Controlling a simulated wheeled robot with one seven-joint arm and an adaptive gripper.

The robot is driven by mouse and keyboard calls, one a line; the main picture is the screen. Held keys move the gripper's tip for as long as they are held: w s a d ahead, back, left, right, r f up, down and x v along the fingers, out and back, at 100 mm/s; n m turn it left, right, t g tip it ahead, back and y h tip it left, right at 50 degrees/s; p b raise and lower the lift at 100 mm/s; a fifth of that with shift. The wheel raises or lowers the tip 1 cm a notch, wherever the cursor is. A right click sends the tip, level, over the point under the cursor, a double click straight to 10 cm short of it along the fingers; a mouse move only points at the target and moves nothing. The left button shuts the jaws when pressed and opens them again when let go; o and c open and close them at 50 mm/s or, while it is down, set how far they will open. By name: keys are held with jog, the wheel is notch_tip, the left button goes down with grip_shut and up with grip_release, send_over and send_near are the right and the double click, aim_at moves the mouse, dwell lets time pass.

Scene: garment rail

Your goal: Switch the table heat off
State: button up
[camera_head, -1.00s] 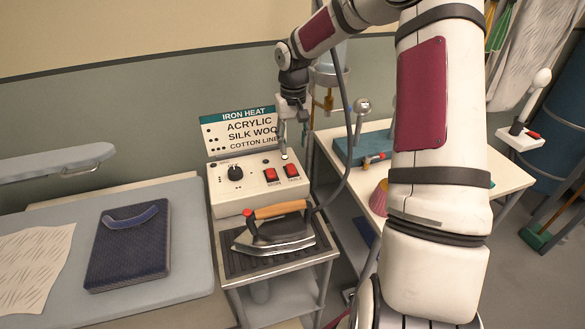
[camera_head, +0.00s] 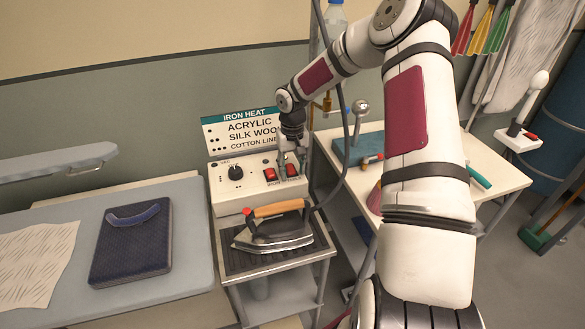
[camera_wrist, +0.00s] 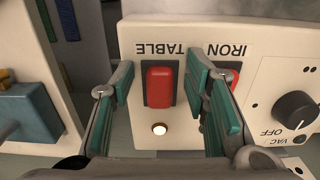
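The control box (camera_head: 222,193) carries two red rocker switches. The TABLE switch (camera_head: 292,170) is the right one in the head view; the IRON switch (camera_head: 270,174) is left of it. In the upside-down wrist view, the TABLE switch (camera_wrist: 159,86) lies between my fingers, and a small lamp (camera_wrist: 160,128) by it glows white. The IRON switch (camera_wrist: 232,78) is partly hidden behind the right finger. My gripper (camera_head: 291,168) is open at the panel, its fingers (camera_wrist: 163,100) on either side of the TABLE switch. I cannot tell whether they touch the panel.
An iron (camera_head: 275,228) with a wooden handle rests on a dark ribbed stand (camera_head: 238,264) in front of the box. A black VAC knob (camera_head: 236,172) sits left of the switches. A sign (camera_head: 240,132) stands behind.

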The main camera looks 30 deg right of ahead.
grip_shut()
jog(key=b, duration=0.1)
jog(key=g+b, duration=0.1)
jog(key=shift+w+d+f+b, duration=0.1)
jog(key=shift+w+d+b, duration=0.05)
jog(key=shift+w+b, duration=0.2)
jog(key=shift+w+g+y+b, duration=0.1)
jog(key=shift+g+y+b, duration=0.2)
jog(key=shift+g+b, duration=0.4)
jog(key=shift+r+b, duration=0.3)
jog(key=shift+b, duration=0.25)
jog(key=shift+o, duration=1.1)
grip_release()
